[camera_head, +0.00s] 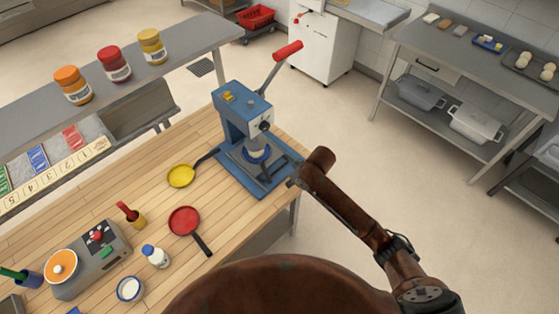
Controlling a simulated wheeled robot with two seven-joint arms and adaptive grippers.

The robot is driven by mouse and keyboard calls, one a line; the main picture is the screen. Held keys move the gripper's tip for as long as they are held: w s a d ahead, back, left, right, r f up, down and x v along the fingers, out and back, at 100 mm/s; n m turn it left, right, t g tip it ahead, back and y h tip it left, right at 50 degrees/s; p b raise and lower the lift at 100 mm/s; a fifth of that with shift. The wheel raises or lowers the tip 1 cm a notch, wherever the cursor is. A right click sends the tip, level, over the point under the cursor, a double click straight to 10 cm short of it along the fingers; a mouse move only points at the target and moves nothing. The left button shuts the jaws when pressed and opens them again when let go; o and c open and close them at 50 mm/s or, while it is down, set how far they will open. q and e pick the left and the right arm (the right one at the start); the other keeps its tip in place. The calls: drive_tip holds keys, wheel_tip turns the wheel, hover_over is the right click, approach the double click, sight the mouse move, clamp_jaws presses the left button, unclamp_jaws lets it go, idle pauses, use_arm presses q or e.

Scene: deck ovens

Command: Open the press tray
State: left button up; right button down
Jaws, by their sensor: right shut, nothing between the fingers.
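The blue press (233,117) stands upright near the right end of the wooden counter. Its lever with a red grip (287,50) slants up to the right. The press tray (262,179) is at the blue base, below the press head, with a small round white-and-blue piece (257,155) above it. My right gripper (292,183) is shut and empty at the right side of the tray. Its fingertips are small and dark, and I cannot tell whether they touch the tray. My left gripper is out of view.
A yellow pan (181,176) and a red pan (184,220) lie left of the press. The floor right of the counter is clear.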

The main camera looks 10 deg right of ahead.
drive_tip(key=h, duration=0.1)
approach(277, 164)
drive_tip(key=shift+n, duration=0.3)
drive_tip(key=x, duration=0.6)
drive_tip(key=shift+w, duration=0.1)
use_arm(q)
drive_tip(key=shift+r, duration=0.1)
